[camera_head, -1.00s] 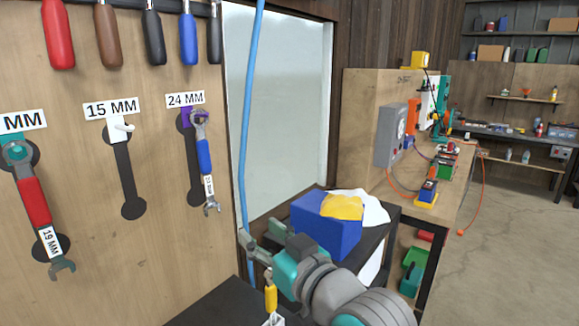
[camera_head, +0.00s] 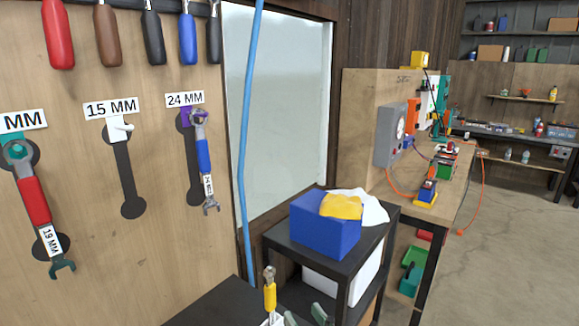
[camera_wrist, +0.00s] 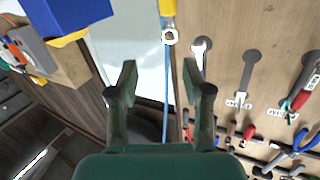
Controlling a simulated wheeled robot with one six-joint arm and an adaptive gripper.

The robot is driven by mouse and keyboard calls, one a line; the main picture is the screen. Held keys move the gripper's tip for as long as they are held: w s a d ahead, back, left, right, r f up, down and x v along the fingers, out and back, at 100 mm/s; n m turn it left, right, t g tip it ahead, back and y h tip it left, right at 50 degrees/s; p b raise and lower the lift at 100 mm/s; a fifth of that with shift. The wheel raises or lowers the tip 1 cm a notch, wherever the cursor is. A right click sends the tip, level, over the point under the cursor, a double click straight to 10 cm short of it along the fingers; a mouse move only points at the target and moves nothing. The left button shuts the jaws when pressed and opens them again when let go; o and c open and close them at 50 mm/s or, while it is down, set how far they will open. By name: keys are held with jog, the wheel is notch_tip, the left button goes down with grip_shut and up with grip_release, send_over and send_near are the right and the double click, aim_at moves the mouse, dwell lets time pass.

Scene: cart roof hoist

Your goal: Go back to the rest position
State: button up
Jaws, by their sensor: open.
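My gripper (camera_wrist: 160,75) is open, and nothing shows between its two fingers in the wrist view. In the head view only the tips of my gripper (camera_head: 304,315) show at the bottom edge. A yellow-handled wrench (camera_head: 270,292) stands upright just left of the fingertips, its lower end cut off by the frame. It also shows at the top of the wrist view (camera_wrist: 169,10), beyond the fingers and apart from them.
A pegboard (camera_head: 80,175) holds a red wrench (camera_head: 33,200) and a blue wrench (camera_head: 203,155); the 15 MM outline is empty. A blue box (camera_head: 318,232) with a yellow cloth sits on a black cart (camera_head: 350,262). A blue hose (camera_head: 245,130) hangs beside the window. Floor (camera_head: 510,250) is clear at right.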

jog(key=s+d+f+m+h, duration=0.25)
jog(key=s+d+f, duration=0.35)
jog(key=s+f, duration=0.3)
jog(key=s+d+f+m+h, duration=0.1)
jog(key=s+d+f+h, duration=0.3)
jog(key=s+f, duration=0.45)
jog(key=s+d, duration=0.2)
jog(key=s, duration=0.9)
jog(key=s+d+g, duration=0.1)
jog(key=s+d, duration=0.2)
jog(key=s, duration=0.8)
jog(key=shift+s+d+f+h, duration=0.25)
jog(key=shift+f+h, duration=0.1)
jog(key=shift+h, duration=0.1)
